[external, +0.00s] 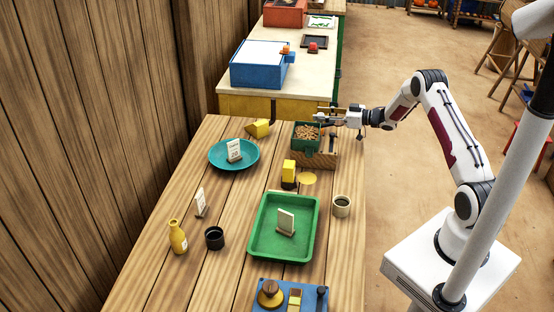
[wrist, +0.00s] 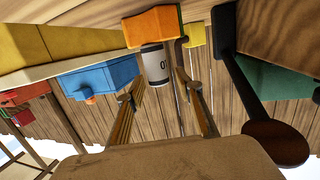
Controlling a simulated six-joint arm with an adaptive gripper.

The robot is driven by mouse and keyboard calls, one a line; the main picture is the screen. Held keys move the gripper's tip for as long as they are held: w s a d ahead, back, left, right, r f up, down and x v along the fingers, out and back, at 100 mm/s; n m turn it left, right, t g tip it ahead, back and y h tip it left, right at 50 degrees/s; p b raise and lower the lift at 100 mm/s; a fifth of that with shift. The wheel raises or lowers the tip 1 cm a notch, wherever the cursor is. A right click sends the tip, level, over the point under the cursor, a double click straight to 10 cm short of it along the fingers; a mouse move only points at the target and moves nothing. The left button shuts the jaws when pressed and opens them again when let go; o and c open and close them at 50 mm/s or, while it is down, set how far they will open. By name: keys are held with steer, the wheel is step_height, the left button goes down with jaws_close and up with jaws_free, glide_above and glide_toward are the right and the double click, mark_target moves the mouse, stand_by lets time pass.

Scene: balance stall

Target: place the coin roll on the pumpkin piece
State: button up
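In the wrist view, which looks upside down, a white coin roll (wrist: 155,64) with a dark mark shows just beyond my fingertips. One end of it meets an orange block, the pumpkin piece (wrist: 152,25); the roll appears to stand upright on it. My gripper (wrist: 162,92) has its fingers spread on either side of the roll, with a visible gap at each side. In the external view my gripper (external: 322,117) is at the far right edge of the wooden table, just behind the green box. The roll and the pumpkin piece cannot be made out clearly there.
A green box (external: 297,144) of brown pieces stands close to my gripper. A yellow wedge (external: 257,128) and a teal plate (external: 216,161) lie left of it. A green tray (external: 259,245) and cups (external: 341,207) are nearer. A blue box (external: 255,66) sits on the far table.

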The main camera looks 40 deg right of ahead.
steer(key=v, duration=1.1)
steer(key=shift+s, duration=0.2)
step_height(320, 180, up, 19)
steer(key=m+h, duration=0.3)
steer(key=h, duration=0.6)
steer(key=s+a+r+m+g+h, duration=0.1)
steer(key=s+a+r+m+h, duration=0.1)
steer(key=s+r, duration=0.35)
steer(key=s+a+f+g, duration=0.1)
steer(key=s+a, duration=0.4)
steer(key=s, duration=0.7)
steer(key=s+a+f+m+g+y, duration=0.1)
steer(key=s+a+g, duration=0.2)
steer(key=s, duration=1)
steer(key=s+a+f+g+y, duration=0.1)
steer(key=s+a+f+g, duration=0.1)
steer(key=s+a, duration=0.5)
steer(key=s+g, duration=0.1)
steer(key=s, duration=0.4)
steer(key=shift+s+a+m, duration=0.3)
steer(key=shift+s+a, duration=0.05)
steer(key=shift+s, duration=0.05)
steer(key=shift+f, duration=0.1)
